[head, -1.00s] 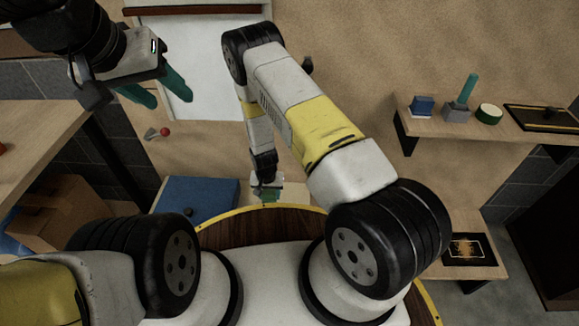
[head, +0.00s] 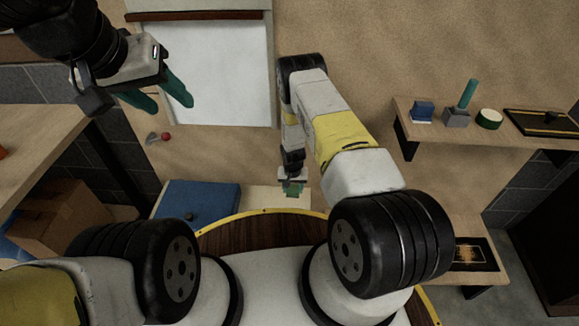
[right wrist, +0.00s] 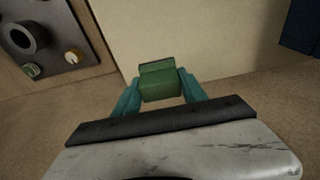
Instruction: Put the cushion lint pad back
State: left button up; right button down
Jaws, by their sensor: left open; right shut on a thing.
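My right gripper (head: 292,188) is low in the middle of the head view, just beyond the round wooden surface. It is shut on a small green pad (right wrist: 161,82), which I take to be the cushion lint pad; the pad sits between the teal fingertips in the right wrist view. A bit of its green also shows at the fingertips in the head view, mostly hidden by the gripper. My left gripper (head: 166,98) is open and empty at the upper left, its teal fingers apart.
A wall shelf (head: 500,132) at right holds a blue block (head: 422,111), a grey holder with a teal handle (head: 458,115), a green-sided round item (head: 489,118) and a dark tray (head: 540,122). A blue box (head: 205,199) and cream surface (head: 262,197) lie near the right gripper.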

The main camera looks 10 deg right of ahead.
aim_at(295, 192)
jog(key=shift+w+d, duration=0.5)
jog(key=shift+d, duration=0.1)
jog(key=shift+s+a+f, duration=0.1)
jog(key=shift+a+f, duration=0.05)
jog(key=shift+f, duration=1.65)
jog(key=shift+f, duration=0.1)
jog(key=c, duration=0.6)
grip_release()
jog(key=shift+c, duration=0.2)
jog(key=r, duration=0.4)
jog(key=s+r, duration=0.1)
jog(key=r, duration=0.7)
jog(key=shift+s+a, duration=0.15)
jog(key=shift+s, duration=0.2)
jog(key=shift+s, duration=0.15)
